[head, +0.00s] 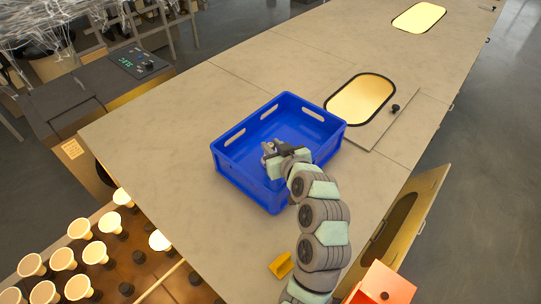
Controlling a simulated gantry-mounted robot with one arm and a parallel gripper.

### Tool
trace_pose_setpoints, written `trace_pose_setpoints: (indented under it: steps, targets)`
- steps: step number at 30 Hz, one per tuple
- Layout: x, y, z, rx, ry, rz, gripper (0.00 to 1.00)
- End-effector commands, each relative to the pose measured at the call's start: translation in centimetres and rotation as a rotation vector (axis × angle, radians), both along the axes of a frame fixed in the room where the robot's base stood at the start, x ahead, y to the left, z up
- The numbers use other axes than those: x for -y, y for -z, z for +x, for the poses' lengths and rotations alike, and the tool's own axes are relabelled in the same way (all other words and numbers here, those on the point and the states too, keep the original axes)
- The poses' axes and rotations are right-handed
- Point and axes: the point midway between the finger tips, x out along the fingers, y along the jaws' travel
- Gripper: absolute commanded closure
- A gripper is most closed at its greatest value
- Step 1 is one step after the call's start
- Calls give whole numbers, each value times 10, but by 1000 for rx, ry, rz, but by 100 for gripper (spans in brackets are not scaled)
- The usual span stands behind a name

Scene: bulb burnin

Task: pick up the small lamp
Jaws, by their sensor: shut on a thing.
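My gripper (270,150) is over the near left part of the blue crate (247,187). It looks small and grey at the end of my arm. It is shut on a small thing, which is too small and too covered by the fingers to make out. I cannot tell from this view whether it is the small lamp. Several lit lamps (80,229) with pale, flared tops stand in the rack at the lower left, well away from my gripper.
The crate stands on a long grey bench (180,150). A glowing oval opening (360,98) lies behind it, with a knobbed panel (385,122) beside it. A yellow block (281,265) and an orange-red box (382,287) are near my arm. The bench left of the crate is clear.

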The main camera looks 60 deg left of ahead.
Motion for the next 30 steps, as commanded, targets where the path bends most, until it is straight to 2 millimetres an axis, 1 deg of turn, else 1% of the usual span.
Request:
trace_pose_setpoints:
  steps: [1,5,30]
  targets:
    - [0,0,0,0,0,0,90]
    - [0,0,0,0,0,0,100]
    - [0,0,0,0,0,1,100]
